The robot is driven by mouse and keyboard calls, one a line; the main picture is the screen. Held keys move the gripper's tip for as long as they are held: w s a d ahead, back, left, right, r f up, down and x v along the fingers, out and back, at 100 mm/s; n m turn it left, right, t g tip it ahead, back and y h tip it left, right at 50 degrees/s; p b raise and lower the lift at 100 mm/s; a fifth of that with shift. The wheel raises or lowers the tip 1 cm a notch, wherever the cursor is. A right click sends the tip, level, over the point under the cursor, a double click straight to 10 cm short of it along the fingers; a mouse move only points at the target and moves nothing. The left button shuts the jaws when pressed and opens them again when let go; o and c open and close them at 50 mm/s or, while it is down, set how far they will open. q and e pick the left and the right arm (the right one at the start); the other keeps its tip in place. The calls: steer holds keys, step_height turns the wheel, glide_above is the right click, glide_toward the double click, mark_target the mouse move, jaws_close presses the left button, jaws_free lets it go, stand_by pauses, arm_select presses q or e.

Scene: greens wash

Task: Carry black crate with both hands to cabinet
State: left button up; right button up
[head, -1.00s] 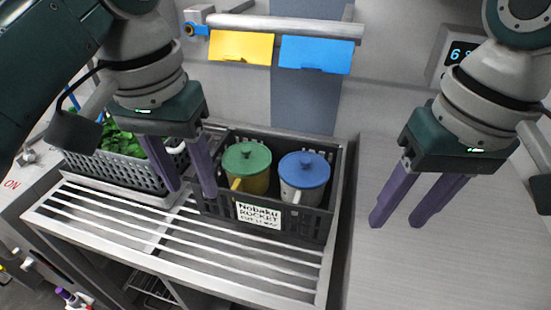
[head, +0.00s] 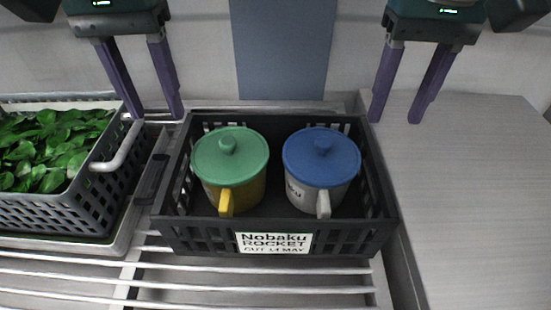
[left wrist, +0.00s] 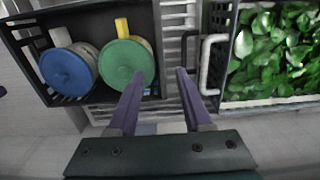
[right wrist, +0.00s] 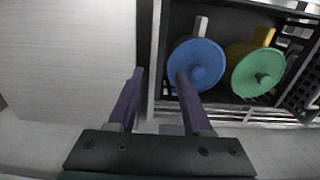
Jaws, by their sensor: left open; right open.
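The black crate (head: 345,238) sits on the slatted rack, with a white label on its front reading Nobaku Rocket. Inside it stand a yellow pot with a green lid (head: 231,155) and a pale pot with a blue lid (head: 321,158). My left gripper (head: 157,115) is open and empty near the crate's back left corner; the left wrist view shows its fingers (left wrist: 158,100) near the crate's side. My right gripper (head: 395,120) is open and empty near the back right corner; the right wrist view shows its fingers (right wrist: 158,90) around the line of the crate's side wall. Contact cannot be told.
A grey perforated basket of green leaves (head: 50,215) with a pale handle (head: 118,150) stands close to the crate's left. A bare metal counter (head: 470,190) lies to the right. A blue-grey strip (head: 285,50) runs up the back wall. No cabinet is clearly identifiable.

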mark_target(175, 156)
arm_select(q)
step_height(175, 156, down, 8)
steer(key=shift+f, duration=0.15)
arm_select(e)
step_height(175, 156, down, 8)
steer(key=shift+f, duration=0.1)
arm_select(q)
jaws_close()
arm_select(e)
jaws_close()
stand_by(1.0)
